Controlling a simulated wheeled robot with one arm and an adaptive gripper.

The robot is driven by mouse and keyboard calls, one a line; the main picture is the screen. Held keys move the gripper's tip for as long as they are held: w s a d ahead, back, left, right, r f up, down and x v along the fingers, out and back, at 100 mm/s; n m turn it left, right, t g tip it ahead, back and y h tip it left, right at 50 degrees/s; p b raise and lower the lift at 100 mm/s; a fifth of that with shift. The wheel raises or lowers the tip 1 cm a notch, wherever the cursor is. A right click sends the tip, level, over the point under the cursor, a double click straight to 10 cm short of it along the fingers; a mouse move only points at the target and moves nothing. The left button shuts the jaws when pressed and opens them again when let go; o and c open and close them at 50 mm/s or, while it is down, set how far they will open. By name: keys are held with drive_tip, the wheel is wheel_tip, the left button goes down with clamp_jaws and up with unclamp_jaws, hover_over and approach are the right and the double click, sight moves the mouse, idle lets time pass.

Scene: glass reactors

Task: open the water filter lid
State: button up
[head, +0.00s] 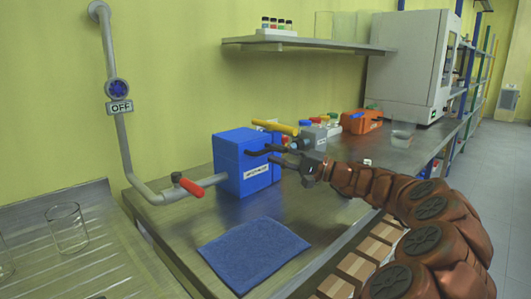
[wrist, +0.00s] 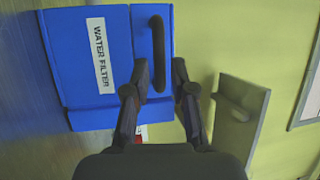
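The water filter is a blue box (head: 232,165) standing on the metal bench, with a white label on its front. In the wrist view the box (wrist: 85,35) appears turned on its side, its label reading WATER FILTER. Its lid (wrist: 167,20) looks shut and carries a dark bar handle (wrist: 157,45). My gripper (head: 271,155) is in front of the box. In the wrist view my gripper (wrist: 160,70) is open, with its two fingers on either side of the handle's lower end. Whether they touch the handle I cannot tell.
A pipe with a red valve lever (head: 188,186) and an OFF sign (head: 120,107) runs left of the box. A blue cloth (head: 254,252) lies in front. An orange device (head: 361,122) stands behind. A wall shelf (head: 310,44) hangs above.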

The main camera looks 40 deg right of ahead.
sight(268, 151)
drive_tip(key=shift+x, duration=2)
clamp_jaws()
